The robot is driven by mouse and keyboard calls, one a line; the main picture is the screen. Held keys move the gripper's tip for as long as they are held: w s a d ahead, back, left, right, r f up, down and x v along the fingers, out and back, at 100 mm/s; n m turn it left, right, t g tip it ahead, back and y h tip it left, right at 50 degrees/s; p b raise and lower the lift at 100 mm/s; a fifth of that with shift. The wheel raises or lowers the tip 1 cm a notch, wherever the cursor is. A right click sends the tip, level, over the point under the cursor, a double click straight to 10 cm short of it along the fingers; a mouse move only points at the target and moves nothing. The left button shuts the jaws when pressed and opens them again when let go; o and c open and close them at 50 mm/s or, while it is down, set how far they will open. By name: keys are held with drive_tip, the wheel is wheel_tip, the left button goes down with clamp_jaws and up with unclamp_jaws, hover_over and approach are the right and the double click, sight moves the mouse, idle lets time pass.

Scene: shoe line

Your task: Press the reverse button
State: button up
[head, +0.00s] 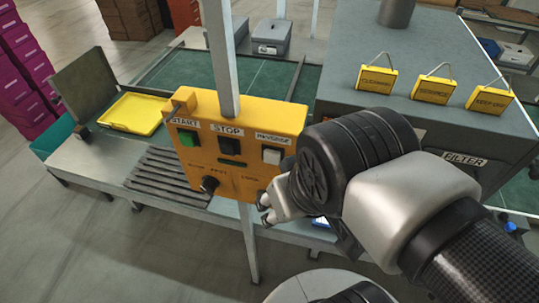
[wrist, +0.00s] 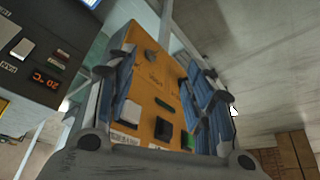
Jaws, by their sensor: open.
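The yellow control box (head: 235,150) is fixed to a grey post in the head view. Its reverse button (head: 271,156) is pale grey, at the right under the REVERSE label. The black stop button (head: 228,142) is in the middle and the green start button (head: 188,138) at the left. My gripper (head: 268,208) is just in front of the box's lower right part, below the reverse button. In the wrist view the box fills the space between my open fingers (wrist: 163,62), and the reverse button (wrist: 131,112) shows pale near the left finger. Contact cannot be told.
A dark knob (head: 209,184) sits low on the box. The grey filter machine (head: 440,120) with yellow tags stands to the right. A yellow tray (head: 133,113) lies on the bench at left. The green conveyor (head: 190,72) runs behind the box.

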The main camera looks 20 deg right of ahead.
clamp_jaws()
idle(0.4)
idle(1.2)
